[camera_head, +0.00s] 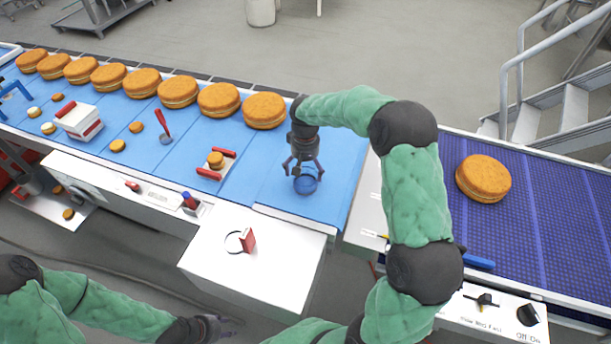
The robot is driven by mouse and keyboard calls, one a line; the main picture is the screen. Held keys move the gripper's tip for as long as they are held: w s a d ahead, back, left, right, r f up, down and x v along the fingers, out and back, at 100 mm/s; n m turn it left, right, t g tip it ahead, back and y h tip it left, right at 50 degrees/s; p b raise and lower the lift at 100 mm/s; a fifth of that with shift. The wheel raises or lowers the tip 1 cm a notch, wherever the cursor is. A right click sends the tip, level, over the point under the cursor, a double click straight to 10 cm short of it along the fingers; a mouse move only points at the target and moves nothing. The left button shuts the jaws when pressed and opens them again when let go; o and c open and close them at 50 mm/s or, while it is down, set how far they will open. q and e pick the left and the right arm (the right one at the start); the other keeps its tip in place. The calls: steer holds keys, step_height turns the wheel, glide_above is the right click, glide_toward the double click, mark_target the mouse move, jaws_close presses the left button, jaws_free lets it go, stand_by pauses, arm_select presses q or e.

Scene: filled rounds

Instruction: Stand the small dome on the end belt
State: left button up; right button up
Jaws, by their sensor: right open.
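A small blue dome (306,186) is at the near right end of the light-blue belt (335,165). My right gripper (303,173) points down over it, open, with its fingers at the dome's upper part. The fingers partly hide the dome, and I cannot tell whether they touch it. A darker blue belt (560,215) lies at the right, beyond a pale gap, and carries one large filled round (483,178). My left gripper (225,328) is low at the bottom, in front of the machine, away from the dome; its fingers are too dark and small to read.
Several large filled rounds (177,91) line the light-blue belt's far side. A white box (79,121), a red-handled tool (163,127) and a red rack (216,163) stand on its left part. A white ledge (275,262) with a red block juts out in front. My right arm crosses between the belts.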

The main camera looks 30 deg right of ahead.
mark_target(305, 174)
step_height(305, 174, up, 6)
steer(key=shift+r, duration=0.1)
stand_by(0.7)
